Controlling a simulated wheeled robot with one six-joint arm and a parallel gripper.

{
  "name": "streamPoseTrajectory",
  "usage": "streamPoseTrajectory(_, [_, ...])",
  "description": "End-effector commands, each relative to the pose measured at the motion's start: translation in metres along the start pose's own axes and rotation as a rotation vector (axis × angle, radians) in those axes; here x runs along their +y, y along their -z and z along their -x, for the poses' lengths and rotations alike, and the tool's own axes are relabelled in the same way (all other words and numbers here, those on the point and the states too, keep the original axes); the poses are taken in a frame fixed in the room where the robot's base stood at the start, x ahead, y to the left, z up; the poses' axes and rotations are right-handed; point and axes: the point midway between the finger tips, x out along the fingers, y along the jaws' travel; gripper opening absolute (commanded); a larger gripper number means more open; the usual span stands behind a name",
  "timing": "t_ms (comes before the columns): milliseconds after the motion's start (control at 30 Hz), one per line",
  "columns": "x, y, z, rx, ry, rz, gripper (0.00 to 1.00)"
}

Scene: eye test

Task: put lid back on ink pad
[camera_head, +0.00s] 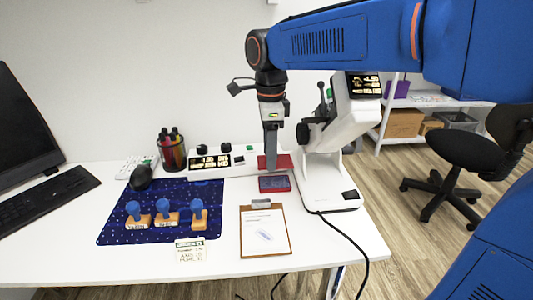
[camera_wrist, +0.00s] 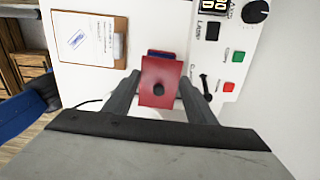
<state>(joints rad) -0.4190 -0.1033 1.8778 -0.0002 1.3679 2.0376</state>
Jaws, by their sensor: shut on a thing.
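The red lid (camera_head: 285,160) is held in my gripper (camera_head: 271,166), above the table. In the wrist view the lid (camera_wrist: 165,75) is a flat red plate with a dark round spot in its middle, between my two fingers (camera_wrist: 158,92). The ink pad (camera_head: 274,184) has a dark blue top and red sides. It lies on the table in front of the lid in the head view, apart from it in the picture. In the wrist view the lid hides most of the ink pad, and only a blue and red edge (camera_wrist: 161,52) shows.
A clipboard (camera_head: 248,240) lies in front of the pad. A white press-like machine (camera_head: 323,182) stands close on the right, a white control box (camera_head: 238,161) behind. A blue mat (camera_head: 115,230) with wooden-based stamps (camera_head: 166,220) is at left. A pen cup (camera_head: 172,155) stands behind it.

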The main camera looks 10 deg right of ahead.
Motion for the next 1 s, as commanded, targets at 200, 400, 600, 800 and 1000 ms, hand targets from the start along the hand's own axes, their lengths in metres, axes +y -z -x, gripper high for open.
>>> streamPoseTrajectory(200, [0.0, 0.0, -0.016, 0.001, -0.001, 0.0, 0.3])
streamPoseTrajectory(400, [0.001, 0.0, -0.032, 0.001, -0.001, 0.0, 0.3])
streamPoseTrajectory(600, [0.0, 0.0, -0.047, 0.0, -0.001, -0.001, 0.3])
streamPoseTrajectory(800, [0.0, 0.0, -0.056, 0.0, 0.0, -0.001, 0.3])
streamPoseTrajectory(1000, [0.0, 0.0, -0.06, 0.0, 0.0, -0.001, 0.3])
